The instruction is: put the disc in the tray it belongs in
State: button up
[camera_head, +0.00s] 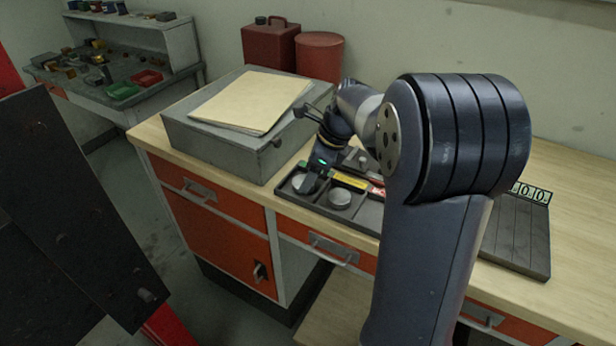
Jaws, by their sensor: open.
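A dark tray (311,203) with compartments lies near the front edge of the wooden bench. One round grey disc (341,198) sits in its front part. Another pale round disc (299,182) shows at its left end, partly hidden by my gripper. My gripper (312,184) is open and points down over the left end of the tray, close beside that disc. I cannot tell whether it touches it. A yellow strip (350,180) and a red and white piece (376,190) lie behind the front disc. My arm hides the tray's right part.
A grey box (222,135) with a folder (250,100) on top stands left of the tray. A dark slotted panel (515,240) with number labels lies at the right. A red can (270,45) and red drum (320,55) stand behind. Bare bench lies at far right.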

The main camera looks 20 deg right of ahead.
jog(key=v, duration=1)
jog(key=shift+f, duration=0.1)
jog(key=x, duration=1.1)
jog(key=shift+a+f, duration=0.1)
jog(key=shift+f, duration=0.1)
jog(key=shift+w+a, duration=0.1)
jog(key=shift+r, duration=1.55)
